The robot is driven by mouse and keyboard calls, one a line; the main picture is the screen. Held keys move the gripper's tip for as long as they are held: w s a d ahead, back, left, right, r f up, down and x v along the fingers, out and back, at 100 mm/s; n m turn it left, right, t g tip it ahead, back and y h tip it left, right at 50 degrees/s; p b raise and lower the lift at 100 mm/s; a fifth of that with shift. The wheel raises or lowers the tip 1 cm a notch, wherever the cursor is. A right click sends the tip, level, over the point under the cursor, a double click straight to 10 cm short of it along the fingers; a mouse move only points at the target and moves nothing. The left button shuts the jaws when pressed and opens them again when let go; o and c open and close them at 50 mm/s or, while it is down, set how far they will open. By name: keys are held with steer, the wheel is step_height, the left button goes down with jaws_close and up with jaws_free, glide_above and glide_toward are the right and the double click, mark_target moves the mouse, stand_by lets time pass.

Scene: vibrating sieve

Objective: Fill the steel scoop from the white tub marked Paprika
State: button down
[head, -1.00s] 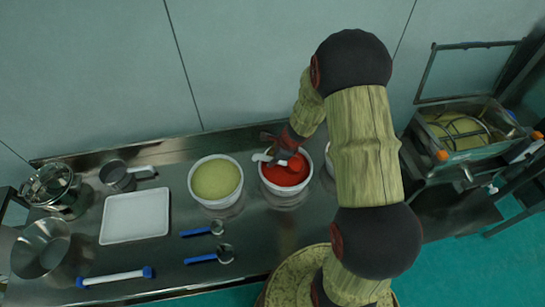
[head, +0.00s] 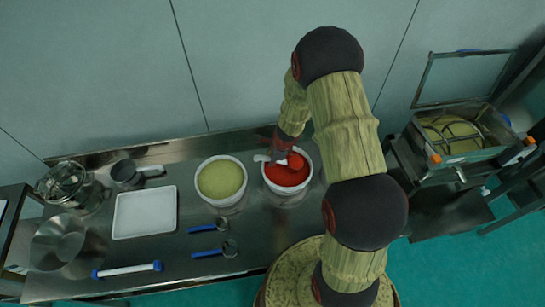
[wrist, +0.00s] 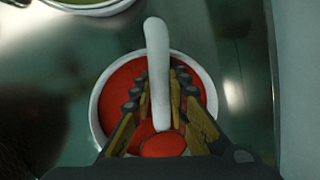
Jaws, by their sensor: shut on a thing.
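A white tub (head: 309,180) of red powder stands on the steel bench; no Paprika mark is readable from here. It also shows in the wrist view (wrist: 96,118). My gripper (wrist: 160,78) is over the tub, shut on the pale handle of the scoop (wrist: 157,50). The handle also shows in the head view (head: 262,158), crossing the tub's rim. Near my gripper's palm in the wrist view, a rounded patch of red powder sits at the handle's lower end, seemingly in the scoop's bowl. The bowl's edge and its depth in the powder are hard to tell.
A white tub of yellow-green powder (head: 240,197) stands just left. Further left are a white tray (head: 145,232), a steel pot with a handle (head: 125,174), a steel bowl (head: 58,243) and blue-handled tools (head: 205,228). The sieve machine (head: 470,155) stands right with its lid raised.

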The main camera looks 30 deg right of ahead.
steer(key=shift+w+a+r+g+h+p, duration=0.15)
steer(key=shift+r+h+p, duration=0.2)
steer(key=shift+p, duration=1.95)
steer(key=shift+w+a+r+g+h+p, duration=0.15)
steer(key=shift+r+p, duration=0.35)
steer(key=shift+p, duration=1.75)
steer(key=shift+w+a+r+g+h+p, duration=0.1)
steer(key=shift+r+g+h+p, duration=0.2)
steer(key=shift+p, duration=2)
steer(key=p, duration=0.3)
steer(key=shift+s+r, duration=0.1)
steer(key=shift+r, duration=0.1)
steer(key=shift+f, duration=0.1)
